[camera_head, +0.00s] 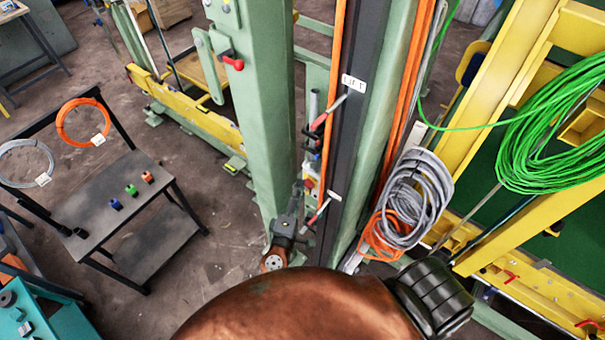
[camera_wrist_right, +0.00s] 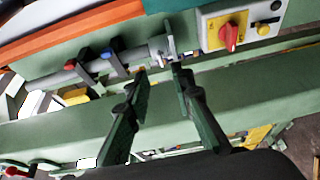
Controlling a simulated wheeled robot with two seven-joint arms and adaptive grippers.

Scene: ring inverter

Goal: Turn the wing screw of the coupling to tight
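In the right wrist view a grey pipe (camera_wrist_right: 80,71) runs across a green beam and ends at a small metal coupling (camera_wrist_right: 158,46). A flat grey upright piece (camera_wrist_right: 170,36), which looks like the wing screw, stands at that end. My right gripper (camera_wrist_right: 160,74) is open, its two dark fingers apart just below the coupling, with nothing visible between them. It looks close to the wing screw, but I cannot tell if it touches. In the head view my right gripper (camera_head: 298,190) is small, beside the green column. My left gripper is not in view.
A red switch on a yellow plate (camera_wrist_right: 228,34) sits right of the coupling. Red and blue handles (camera_wrist_right: 108,54) stand on the pipe. Grey cable coils (camera_head: 413,195) hang right of the column. A dark table (camera_head: 120,185) with small coloured pieces stands left.

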